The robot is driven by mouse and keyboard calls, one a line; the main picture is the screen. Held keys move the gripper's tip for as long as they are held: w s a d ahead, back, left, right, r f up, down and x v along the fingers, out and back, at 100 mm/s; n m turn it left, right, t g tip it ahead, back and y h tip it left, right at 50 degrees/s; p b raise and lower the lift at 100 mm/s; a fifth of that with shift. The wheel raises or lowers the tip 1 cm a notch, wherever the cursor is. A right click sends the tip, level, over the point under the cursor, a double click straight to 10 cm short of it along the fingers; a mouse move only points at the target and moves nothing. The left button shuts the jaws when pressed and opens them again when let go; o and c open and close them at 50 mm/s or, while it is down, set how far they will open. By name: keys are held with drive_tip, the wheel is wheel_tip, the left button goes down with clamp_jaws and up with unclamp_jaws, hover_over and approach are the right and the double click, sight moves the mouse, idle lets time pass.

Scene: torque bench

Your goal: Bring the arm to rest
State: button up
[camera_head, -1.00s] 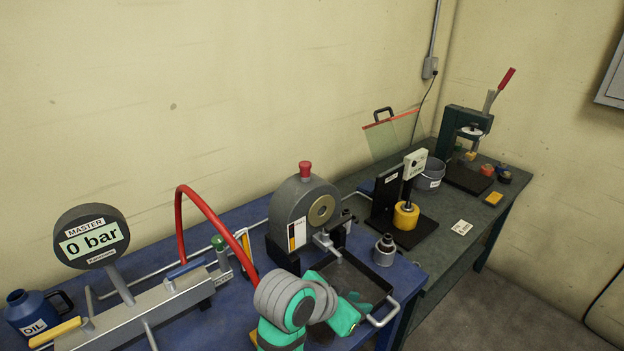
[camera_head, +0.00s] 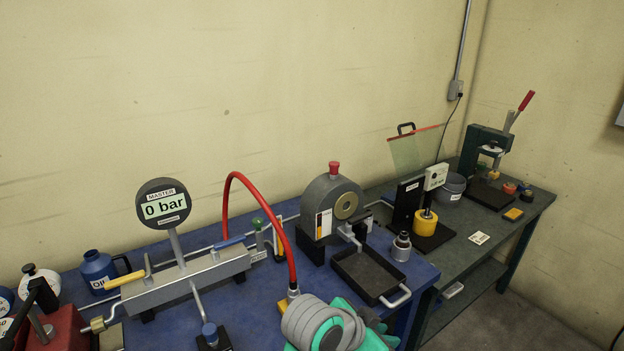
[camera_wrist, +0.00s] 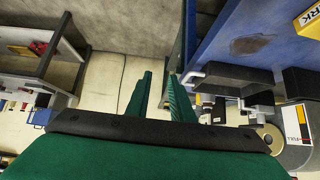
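My arm (camera_head: 325,325) shows at the bottom middle of the head view, grey and green, in front of the blue bench (camera_head: 268,297). My gripper (camera_wrist: 160,92) shows in the wrist view with its two green fingers apart. In the head view the fingers are partly hidden by the wrist and the lower picture edge.
A black tray (camera_head: 345,268) and a grey fitting (camera_head: 401,247) are on the bench just beyond my arm. A red hose (camera_head: 286,246) comes down beside it from the gauge rig (camera_head: 190,282). A green-grey bench (camera_head: 470,243) stands to the right, with bare floor (camera_head: 560,290) before it.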

wheel_tip(320, 180, down, 11)
drive_tip(key=s+d+n+t, duration=0.1)
drive_tip(key=n+t, duration=0.4)
drive_tip(key=n, duration=0.2)
drive_tip(key=s+a+f+n+t+y, duration=0.3)
drive_tip(key=s+a+f+n, duration=0.25)
drive_tip(key=s+f, duration=0.3)
drive_tip(key=s+a+r+y, duration=0.1)
drive_tip(key=s+a, duration=0.2)
drive_tip(key=s, duration=0.4)
drive_tip(key=s+a+r+t+y, duration=0.1)
drive_tip(key=s+a, duration=0.3)
drive_tip(key=s, duration=0.4)
drive_tip(key=s+a+r+m+t+y, duration=0.1)
drive_tip(key=s+a+y, duration=0.1)
drive_tip(key=s, duration=0.5)
drive_tip(key=shift+s+a+r+y, duration=0.3)
drive_tip(key=shift+a+r, duration=0.05)
drive_tip(key=shift+a, duration=0.4)
